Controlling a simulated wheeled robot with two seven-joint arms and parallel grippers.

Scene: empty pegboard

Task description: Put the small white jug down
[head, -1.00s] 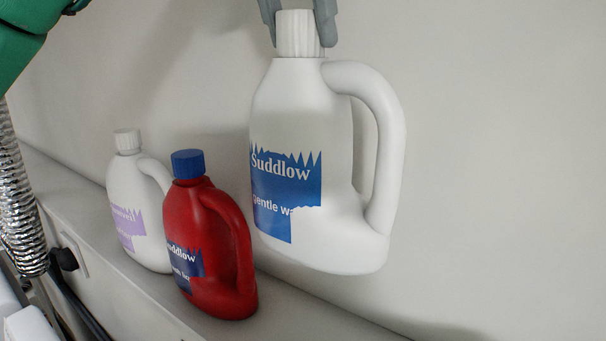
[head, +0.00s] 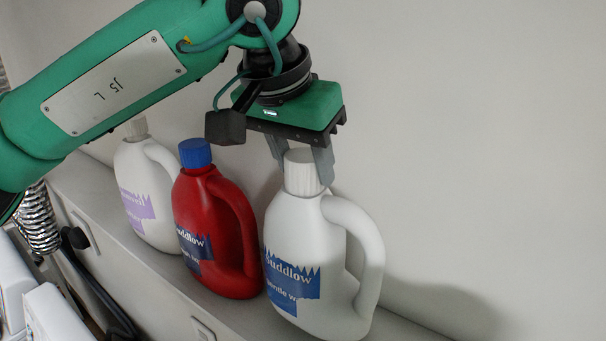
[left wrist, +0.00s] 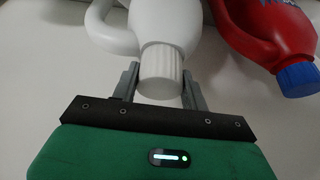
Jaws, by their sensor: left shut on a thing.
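The small white jug (head: 318,240) has a white ribbed cap, a side handle and a blue Suddlow label. It stands about upright at the right end of a row of jugs, low at the ledge; its base is near the lower picture edge, so I cannot tell whether it touches the ledge. My left gripper (head: 302,165) comes from above and is shut on its cap (head: 302,172). In the left wrist view the cap (left wrist: 160,72) sits between the two fingers (left wrist: 160,85). My right gripper is not in view.
A red jug with a blue cap (head: 212,225) stands close on the left of the white jug. Another white jug with a purple label (head: 140,195) stands further left. The narrow ledge (head: 405,328) runs along a plain wall (head: 480,130). The ledge to the right is clear.

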